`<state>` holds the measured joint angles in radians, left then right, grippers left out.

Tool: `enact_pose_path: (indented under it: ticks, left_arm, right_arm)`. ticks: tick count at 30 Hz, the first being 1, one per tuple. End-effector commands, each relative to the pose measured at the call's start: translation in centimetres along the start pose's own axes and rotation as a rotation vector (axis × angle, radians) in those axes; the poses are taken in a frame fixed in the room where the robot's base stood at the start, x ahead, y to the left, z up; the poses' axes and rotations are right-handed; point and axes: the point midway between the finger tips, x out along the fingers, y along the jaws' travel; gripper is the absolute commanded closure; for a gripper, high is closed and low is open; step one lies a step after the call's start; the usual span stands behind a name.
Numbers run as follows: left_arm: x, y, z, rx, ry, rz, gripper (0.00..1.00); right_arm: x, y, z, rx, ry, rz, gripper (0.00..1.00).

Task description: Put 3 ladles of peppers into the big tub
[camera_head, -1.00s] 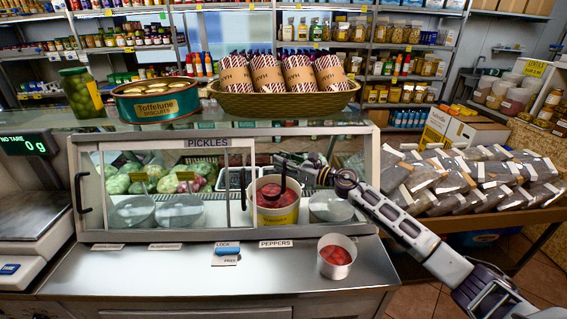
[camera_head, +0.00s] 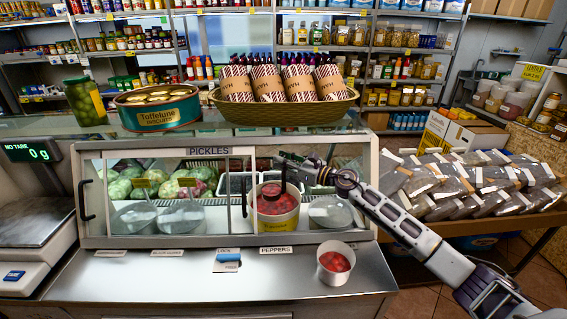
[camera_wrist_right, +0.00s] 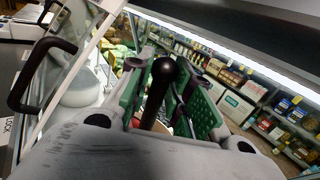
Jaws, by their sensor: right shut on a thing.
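The pepper bucket (camera_head: 278,222), with a yellow label, stands inside the glass pickle case and holds red peppers. A dark ladle handle (camera_head: 283,182) rises from it. My right gripper (camera_head: 284,160) reaches into the case from the right and is shut on the handle. In the right wrist view, the black handle (camera_wrist_right: 162,70) stands between the green finger pads of my right gripper (camera_wrist_right: 168,90). My left gripper is out of view.
The case's glass front (camera_head: 130,205) and frame stand left of the bucket. Lidded containers (camera_head: 183,218) flank it. A scale (camera_head: 30,225) is at far left. The front counter (camera_head: 190,283) is mostly clear.

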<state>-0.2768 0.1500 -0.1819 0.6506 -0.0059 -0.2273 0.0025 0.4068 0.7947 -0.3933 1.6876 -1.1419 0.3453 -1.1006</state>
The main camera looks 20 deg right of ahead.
Motion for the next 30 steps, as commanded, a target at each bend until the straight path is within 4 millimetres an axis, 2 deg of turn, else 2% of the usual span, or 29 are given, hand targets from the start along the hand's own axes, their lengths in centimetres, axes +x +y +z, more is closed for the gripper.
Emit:
enact_pose_path:
  ticks: [14,20,30]
  left_arm:
    - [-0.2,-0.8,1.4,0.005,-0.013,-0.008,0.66]
    - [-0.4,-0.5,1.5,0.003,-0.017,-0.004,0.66]
    - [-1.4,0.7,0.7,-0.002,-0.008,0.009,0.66]
  right_arm:
    - [0.0,0.0,0.6,-0.001,-0.001,0.000,1.00]
    - [-0.2,0.2,0.6,0.000,0.000,0.000,1.00]
    - [-1.4,1.9,1.2,-0.001,0.000,0.000,1.00]
